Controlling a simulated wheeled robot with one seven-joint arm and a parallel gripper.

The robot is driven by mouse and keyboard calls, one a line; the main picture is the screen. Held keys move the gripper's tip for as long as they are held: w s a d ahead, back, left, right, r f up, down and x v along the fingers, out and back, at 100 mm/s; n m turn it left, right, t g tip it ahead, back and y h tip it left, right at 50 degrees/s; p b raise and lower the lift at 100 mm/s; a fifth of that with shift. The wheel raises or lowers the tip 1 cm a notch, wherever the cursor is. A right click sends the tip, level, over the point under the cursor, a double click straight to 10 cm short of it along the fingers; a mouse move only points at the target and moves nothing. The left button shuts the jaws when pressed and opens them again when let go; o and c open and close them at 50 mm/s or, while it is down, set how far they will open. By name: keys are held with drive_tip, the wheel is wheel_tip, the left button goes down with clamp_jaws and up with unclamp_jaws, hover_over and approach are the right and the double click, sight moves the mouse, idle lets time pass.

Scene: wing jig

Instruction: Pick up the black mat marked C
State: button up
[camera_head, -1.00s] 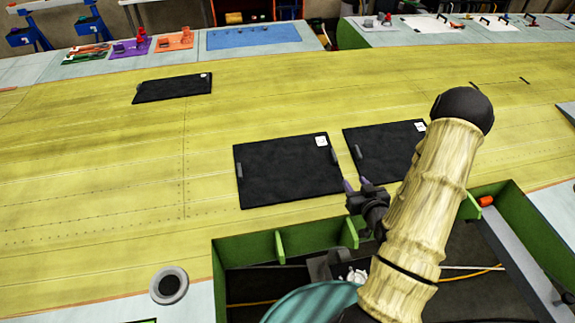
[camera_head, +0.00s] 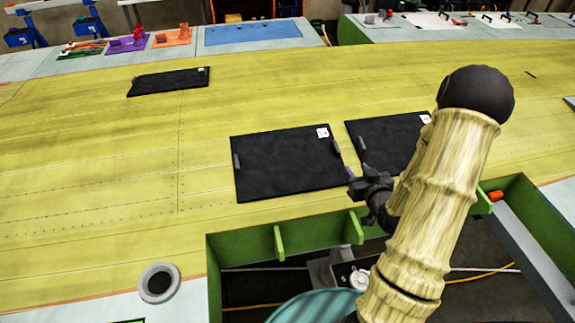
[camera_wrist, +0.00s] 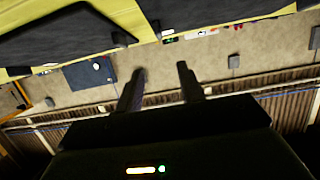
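Three black mats with small white labels lie on the yellow-green wing surface. The letters are too small to read, so I cannot tell which is C. One mat (camera_head: 285,165) lies at the centre, another mat (camera_head: 380,140) to its right, partly behind my arm, and a smaller-looking mat (camera_head: 168,82) far left. My gripper (camera_head: 357,171) appears near the centre mat's right edge, in front of the right mat. In the wrist view, my gripper (camera_wrist: 160,73) has its fingers apart with nothing between them. A black mat with a dark handle (camera_wrist: 60,33) shows at upper left there.
A green-framed opening (camera_head: 290,243) lies below the mats, under my arm. A round grey-rimmed fitting (camera_head: 159,283) sits at lower left. Benches with a blue mat (camera_head: 252,35) and tools stand at the back. The wing surface left of the centre mat is clear.

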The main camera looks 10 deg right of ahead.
drive_tip(key=shift+w+f+b, duration=0.15)
drive_tip(key=shift+f+b, duration=0.05)
drive_tip(key=shift+b, duration=0.4)
drive_tip(key=p, duration=0.1)
approach(337, 147)
drive_tip(key=shift+r+x, duration=0.2)
drive_tip(key=shift+x, duration=0.9)
drive_tip(key=shift+w+f, duration=0.15)
drive_tip(key=shift+w, duration=0.35)
drive_tip(key=shift+f+p+x, duration=0.2)
drive_tip(key=shift+p+x, duration=0.2)
drive_tip(key=shift+x, duration=2.25)
drive_tip(key=shift+s, duration=0.1)
clamp_jaws()
